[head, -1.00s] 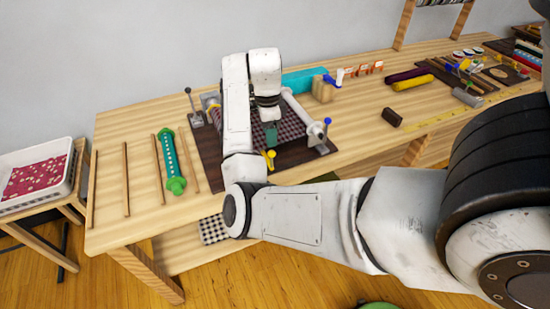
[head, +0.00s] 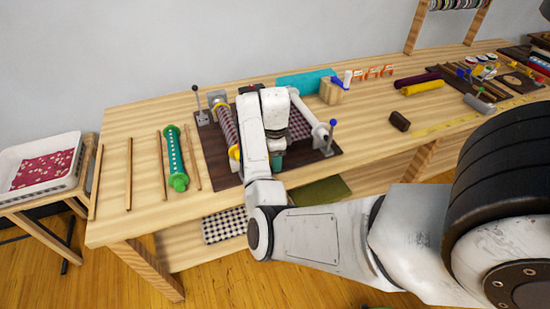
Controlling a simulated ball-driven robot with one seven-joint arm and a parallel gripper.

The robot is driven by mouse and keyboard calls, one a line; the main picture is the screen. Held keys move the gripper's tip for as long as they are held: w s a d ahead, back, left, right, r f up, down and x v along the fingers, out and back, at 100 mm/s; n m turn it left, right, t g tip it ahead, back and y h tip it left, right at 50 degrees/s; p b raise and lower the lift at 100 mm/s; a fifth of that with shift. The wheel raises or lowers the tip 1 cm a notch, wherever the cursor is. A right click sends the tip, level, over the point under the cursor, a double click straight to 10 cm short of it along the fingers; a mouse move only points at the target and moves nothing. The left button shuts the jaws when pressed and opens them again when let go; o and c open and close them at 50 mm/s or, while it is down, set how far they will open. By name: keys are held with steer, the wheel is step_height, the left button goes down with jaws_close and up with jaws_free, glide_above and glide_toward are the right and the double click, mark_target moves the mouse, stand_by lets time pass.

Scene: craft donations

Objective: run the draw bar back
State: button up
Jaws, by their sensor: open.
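A cloth-roller device sits on a dark brown board (head: 212,160). It has a patterned roller (head: 228,130) at left with a yellow end (head: 235,153), a white roller (head: 308,113) at right and checked cloth (head: 299,124) between. I cannot clearly make out the draw bar; my arm covers the device's middle. My gripper (head: 277,160) points down over the near part of the board, right of the patterned roller. Its jaws are open, with nothing visible held. Contact with the device is hidden.
A black-knobbed lever (head: 199,102) and a blue-knobbed lever (head: 331,134) stand at the board's ends. Green roller (head: 174,160) and thin sticks (head: 129,174) lie left.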

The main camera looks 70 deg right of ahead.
steer(key=shift+f, duration=0.2)
jaws_close()
stand_by(0.4)
